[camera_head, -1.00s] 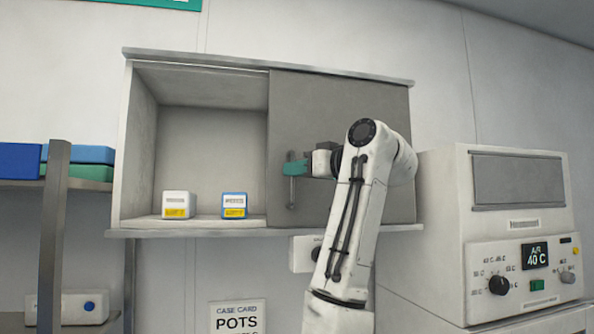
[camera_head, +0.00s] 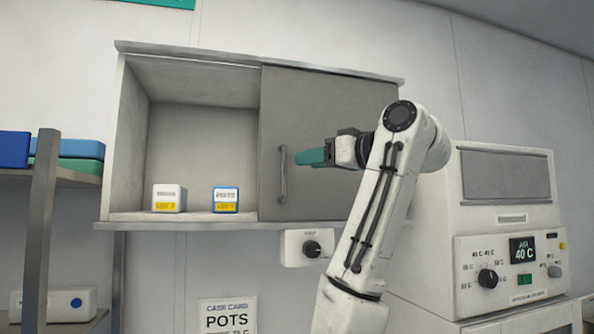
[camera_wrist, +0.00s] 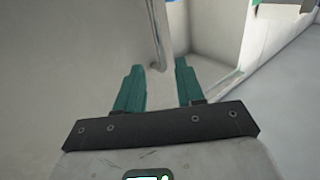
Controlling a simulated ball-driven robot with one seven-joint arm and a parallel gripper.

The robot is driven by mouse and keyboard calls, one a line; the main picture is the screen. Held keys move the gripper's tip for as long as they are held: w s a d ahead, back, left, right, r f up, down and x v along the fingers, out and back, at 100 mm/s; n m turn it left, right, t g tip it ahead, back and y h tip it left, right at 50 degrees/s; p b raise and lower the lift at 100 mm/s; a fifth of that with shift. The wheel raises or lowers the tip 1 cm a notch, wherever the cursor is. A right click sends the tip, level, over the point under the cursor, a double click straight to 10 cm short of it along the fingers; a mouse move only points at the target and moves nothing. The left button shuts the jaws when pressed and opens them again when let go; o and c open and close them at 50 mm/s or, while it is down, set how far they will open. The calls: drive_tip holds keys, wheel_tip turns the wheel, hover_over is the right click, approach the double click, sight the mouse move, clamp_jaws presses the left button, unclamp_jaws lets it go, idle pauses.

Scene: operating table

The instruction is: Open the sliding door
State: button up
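The grey sliding door (camera_head: 335,115) covers the right half of a wall cabinet, and the left half stands open. Its vertical bar handle (camera_head: 283,173) is near the door's left edge and also shows in the wrist view (camera_wrist: 157,35). My gripper (camera_head: 303,157), with teal fingers, is just right of the handle in the head view and appears clear of it. In the wrist view my gripper (camera_wrist: 161,68) is open, with nothing between its fingers. The handle's lower end lies beyond the fingertips.
A white box (camera_head: 169,198) and a blue-edged box (camera_head: 226,200) stand in the open cabinet half. A control box with a knob (camera_head: 311,247) hangs below the cabinet. A large white machine (camera_head: 505,190) stands right of my arm. A shelf post (camera_head: 43,230) is at left.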

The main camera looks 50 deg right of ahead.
drive_tip(key=s, duration=0.3)
drive_tip(key=shift+s+b, duration=0.35)
drive_tip(key=shift+b, duration=0.05)
idle(0.3)
